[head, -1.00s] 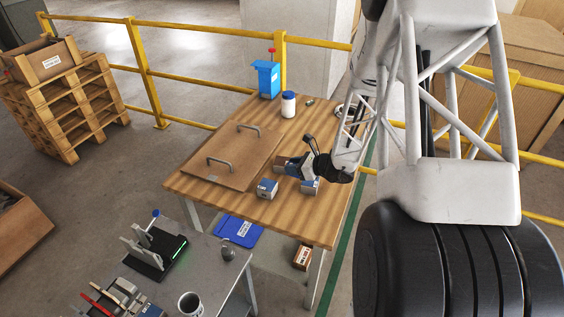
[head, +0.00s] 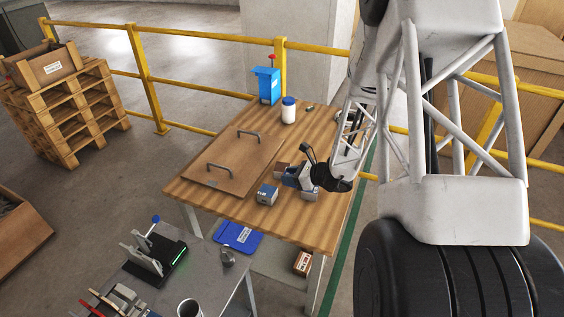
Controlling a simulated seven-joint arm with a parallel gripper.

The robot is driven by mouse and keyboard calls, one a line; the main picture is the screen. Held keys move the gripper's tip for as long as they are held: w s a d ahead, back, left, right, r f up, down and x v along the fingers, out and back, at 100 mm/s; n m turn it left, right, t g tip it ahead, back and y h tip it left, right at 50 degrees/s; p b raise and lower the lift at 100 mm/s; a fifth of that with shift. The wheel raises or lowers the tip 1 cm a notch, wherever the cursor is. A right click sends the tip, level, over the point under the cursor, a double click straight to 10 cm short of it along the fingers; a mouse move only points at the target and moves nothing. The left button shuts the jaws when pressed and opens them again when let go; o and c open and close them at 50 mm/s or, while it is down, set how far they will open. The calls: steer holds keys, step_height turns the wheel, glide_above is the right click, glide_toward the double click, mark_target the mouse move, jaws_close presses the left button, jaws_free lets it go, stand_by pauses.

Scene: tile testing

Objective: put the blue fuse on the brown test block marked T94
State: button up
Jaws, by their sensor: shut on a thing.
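My gripper (head: 291,178) is low over the wooden table (head: 225,222), shut on a small blue thing that looks like the blue fuse (head: 290,181); it is small and partly hidden by the fingers. A small brown block (head: 280,170) is just left of and behind the gripper. A labelled block with a blue face (head: 267,196) stands in front and to the left. Another block (head: 309,194) is under and right of the gripper, partly hidden by it. The markings are too small to read, so I cannot tell which block is T94.
A brown board with two handles (head: 232,165) covers the table's left part. A white jar with a blue lid (head: 288,112) and a blue box with a red top (head: 268,86) stand at the back. A grey bench (head: 215,270) with tools and a mug (head: 189,308) is in front.

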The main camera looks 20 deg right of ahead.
steer(key=w+d, duration=0.1)
steer(key=w, duration=0.3)
steer(key=w+d+f, duration=0.1)
steer(key=w, duration=0.4)
steer(key=w+d, duration=0.1)
steer(key=w, duration=0.4)
steer(key=shift+w+f, duration=0.15)
steer(key=shift+w, duration=0.1)
steer(key=shift+f, duration=1.8)
steer(key=shift+f, duration=0.1)
steer(key=o, duration=0.9)
steer(key=shift+o, duration=0.2)
